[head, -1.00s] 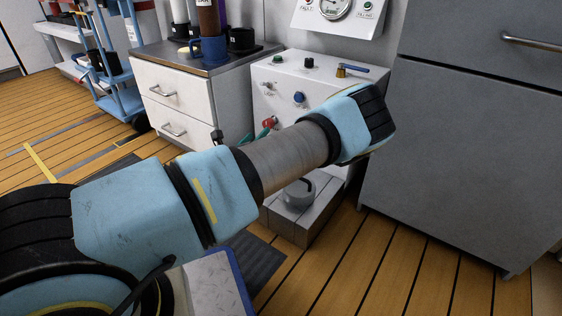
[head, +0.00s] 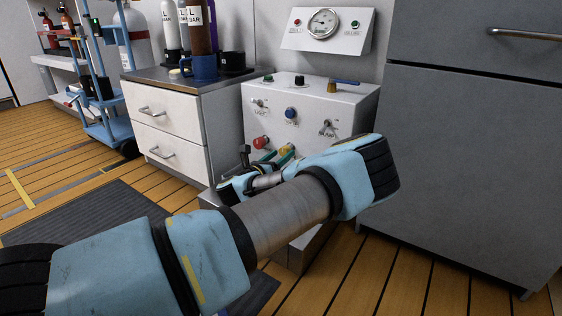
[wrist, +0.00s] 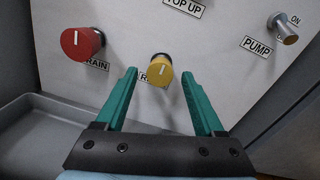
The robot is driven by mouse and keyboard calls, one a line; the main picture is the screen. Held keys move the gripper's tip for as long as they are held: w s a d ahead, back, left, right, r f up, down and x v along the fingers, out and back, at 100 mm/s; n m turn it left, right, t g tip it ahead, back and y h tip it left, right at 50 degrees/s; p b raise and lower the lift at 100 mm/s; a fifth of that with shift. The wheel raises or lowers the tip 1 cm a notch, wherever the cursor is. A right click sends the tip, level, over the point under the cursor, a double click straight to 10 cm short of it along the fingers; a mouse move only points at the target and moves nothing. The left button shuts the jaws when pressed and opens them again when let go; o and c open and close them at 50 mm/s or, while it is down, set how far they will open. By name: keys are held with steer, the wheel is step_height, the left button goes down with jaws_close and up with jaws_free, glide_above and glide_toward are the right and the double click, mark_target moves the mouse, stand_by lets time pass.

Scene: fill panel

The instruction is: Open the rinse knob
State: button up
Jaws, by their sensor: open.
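The white fill panel (head: 350,108) stands between the drawer cabinet and the grey cabinet. In the wrist view a yellow knob (wrist: 160,70) with a white line sits on its front face. The label beside it is mostly hidden; an R shows. My gripper (wrist: 159,76) is open, with its teal fingers to the left and right of the yellow knob. I cannot tell whether the fingertips reach past the knob's face or touch it. In the head view my arm and wrist hide much of the panel's lower front.
A red knob (wrist: 82,42) marked DRAIN sits close left of my left finger. A metal PUMP switch (wrist: 285,28) is at the upper right. A blue knob (head: 291,115) is higher on the panel. A grey tray (wrist: 40,125) lies below.

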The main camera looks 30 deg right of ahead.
steer(key=shift+w+d, duration=0.25)
steer(key=shift+d, duration=0.15)
jaws_close()
stand_by(0.4)
